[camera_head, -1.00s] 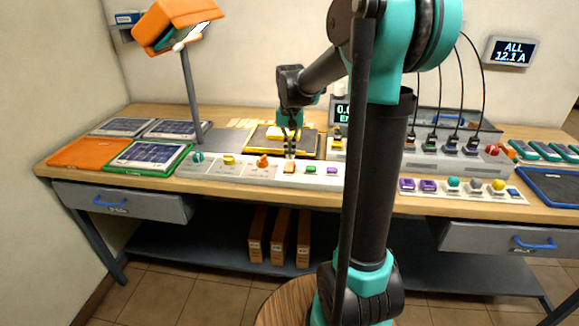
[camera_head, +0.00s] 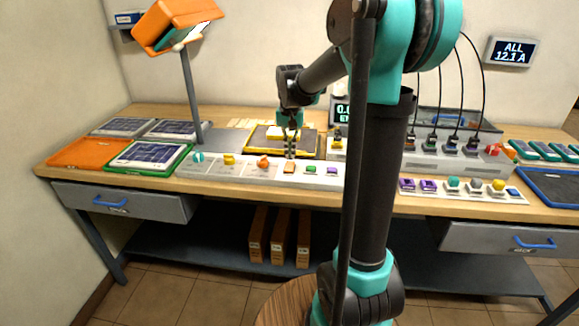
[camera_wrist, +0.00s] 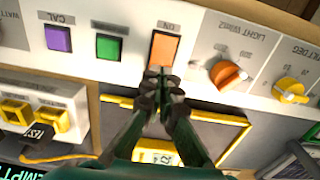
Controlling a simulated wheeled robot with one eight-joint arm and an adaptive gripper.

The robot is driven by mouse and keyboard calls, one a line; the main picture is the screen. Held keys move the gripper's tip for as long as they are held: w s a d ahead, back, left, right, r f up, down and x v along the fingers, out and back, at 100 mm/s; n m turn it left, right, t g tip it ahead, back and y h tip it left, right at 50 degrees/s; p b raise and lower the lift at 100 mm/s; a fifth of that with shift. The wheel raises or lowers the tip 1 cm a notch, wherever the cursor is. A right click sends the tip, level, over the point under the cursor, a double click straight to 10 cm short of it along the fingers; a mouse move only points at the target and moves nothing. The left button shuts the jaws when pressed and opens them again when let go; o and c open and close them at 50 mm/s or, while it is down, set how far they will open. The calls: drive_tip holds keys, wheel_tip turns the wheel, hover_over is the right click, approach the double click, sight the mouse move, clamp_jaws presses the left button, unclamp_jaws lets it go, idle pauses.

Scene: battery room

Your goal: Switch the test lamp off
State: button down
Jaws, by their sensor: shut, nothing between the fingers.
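The orange lamp head (camera_head: 176,24) stands on a grey post at the back left of the bench. On the pale control panel (camera_head: 212,167) is an orange rocker switch (camera_head: 289,168). In the wrist view this switch (camera_wrist: 164,50) is marked ON, and the panel appears upside down. My gripper (camera_head: 291,153) is shut and empty, pointing down at the panel. In the wrist view its fingertips (camera_wrist: 164,76) overlap the switch's near edge in the picture. I cannot tell whether they touch it.
Beside the switch are a green button (camera_wrist: 109,47), a purple button (camera_wrist: 58,38), an orange knob (camera_wrist: 228,75) and a yellow knob (camera_wrist: 290,90). A yellow-edged dark tray (camera_head: 256,142) lies behind the panel. Solar panels (camera_head: 147,156) lie to the left.

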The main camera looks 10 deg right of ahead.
sight(290, 163)
drive_tip(key=shift+f, duration=1.05)
idle(0.6)
drive_tip(key=shift+r, duration=3.55)
drive_tip(key=shift+s, duration=0.1)
